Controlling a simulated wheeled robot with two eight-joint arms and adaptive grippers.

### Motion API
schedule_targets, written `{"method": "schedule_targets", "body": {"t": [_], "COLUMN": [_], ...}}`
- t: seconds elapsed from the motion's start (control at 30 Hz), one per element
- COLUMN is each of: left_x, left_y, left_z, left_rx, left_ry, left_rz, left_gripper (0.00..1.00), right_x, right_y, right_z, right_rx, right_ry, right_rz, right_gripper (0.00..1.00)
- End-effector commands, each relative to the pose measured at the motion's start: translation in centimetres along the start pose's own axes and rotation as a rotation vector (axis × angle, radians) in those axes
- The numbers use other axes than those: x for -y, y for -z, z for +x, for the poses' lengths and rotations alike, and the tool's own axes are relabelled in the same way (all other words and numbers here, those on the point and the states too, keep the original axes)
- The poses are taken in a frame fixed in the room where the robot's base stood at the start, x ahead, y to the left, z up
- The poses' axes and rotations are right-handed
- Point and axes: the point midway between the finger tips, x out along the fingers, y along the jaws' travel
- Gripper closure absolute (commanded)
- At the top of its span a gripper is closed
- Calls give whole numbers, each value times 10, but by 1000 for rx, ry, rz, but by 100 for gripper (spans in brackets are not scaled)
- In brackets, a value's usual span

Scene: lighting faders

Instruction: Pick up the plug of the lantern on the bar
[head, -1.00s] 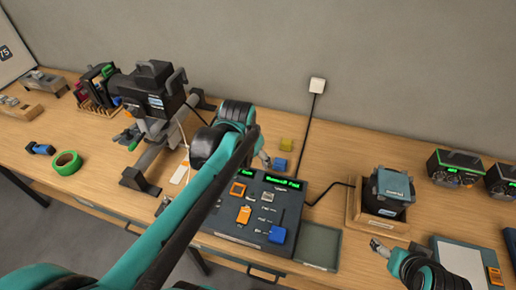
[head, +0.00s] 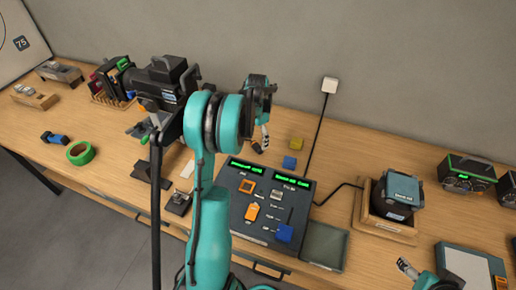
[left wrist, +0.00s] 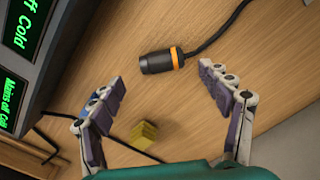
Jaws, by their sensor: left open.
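The plug (left wrist: 160,62) is a black cylinder with an orange ring and a black cable. It lies on the wooden bench in the left wrist view. My left gripper (left wrist: 162,92) is open and empty, its fingertips apart, with the plug between and just beyond them in that view. I cannot tell its height above the bench. In the head view my left gripper (head: 262,140) is behind the control desk, and I cannot make out the plug there. The black lantern (head: 160,85) hangs on the grey bar at the back left. My right gripper (head: 408,268) is at the lower right.
The control desk (head: 236,205) with lit green displays is close to the left gripper. A boxed dark unit (head: 395,195) stands to the right. A green tape roll (head: 80,153) lies left.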

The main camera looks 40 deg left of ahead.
Motion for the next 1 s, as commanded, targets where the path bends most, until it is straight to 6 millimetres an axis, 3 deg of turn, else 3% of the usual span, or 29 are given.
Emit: {"method": "schedule_targets", "body": {"t": [0.33,0.57,0.6,0.8,1.0], "left_x": [3,3,3,3,3], "left_y": [-1,-1,-1,-1,-1], "left_z": [47,50,50,50,50], "left_rx": [-1,-1,-1,-1,-1], "left_ry": [0,0,0,0,1], "left_rz": [-1,-1,-1,-1,-1], "left_gripper": [22,22,25,75,80], "right_x": [0,0,0,0,0], "right_y": [-11,-11,-11,-11,-11], "right_z": [15,15,15,15,15], "right_rx": [0,0,0,0,0], "right_ry": [0,0,0,0,0], "right_rz": [0,0,0,0,0], "right_gripper": [23,23,23,23,23]}}
